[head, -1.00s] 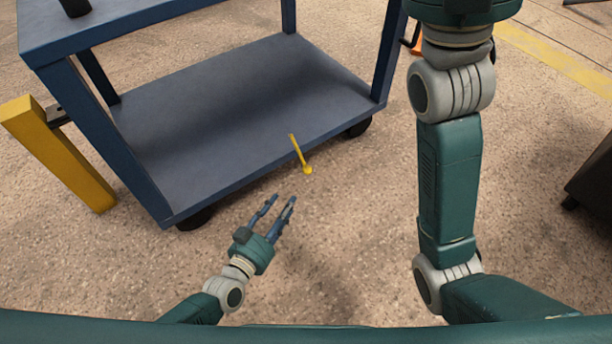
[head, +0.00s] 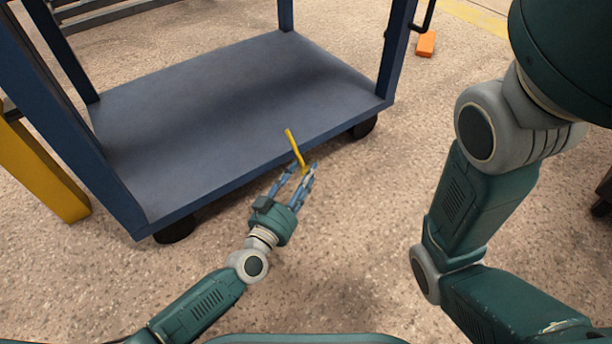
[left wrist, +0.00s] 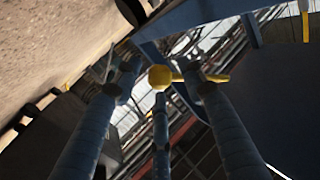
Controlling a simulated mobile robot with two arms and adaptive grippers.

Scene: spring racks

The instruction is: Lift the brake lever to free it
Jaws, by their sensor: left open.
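The yellow brake lever (head: 294,148) slants down from the front edge of the blue cart's lower shelf (head: 225,105), its knob end low and toward me. My left gripper (head: 301,172) is open, with its fingertips at the lower end of the lever. In the left wrist view, the lever's round yellow knob (left wrist: 159,77) shows between the open fingers, and its shaft runs right behind one finger. I cannot tell whether any finger touches it. My right gripper is out of view; only my right arm shows at the right.
A yellow post (head: 45,175) stands at the left beside the cart. The cart's wheels (head: 175,230) rest on the speckled floor. An orange block (head: 426,44) lies on the floor behind the cart at the right. The floor in front of the cart is clear.

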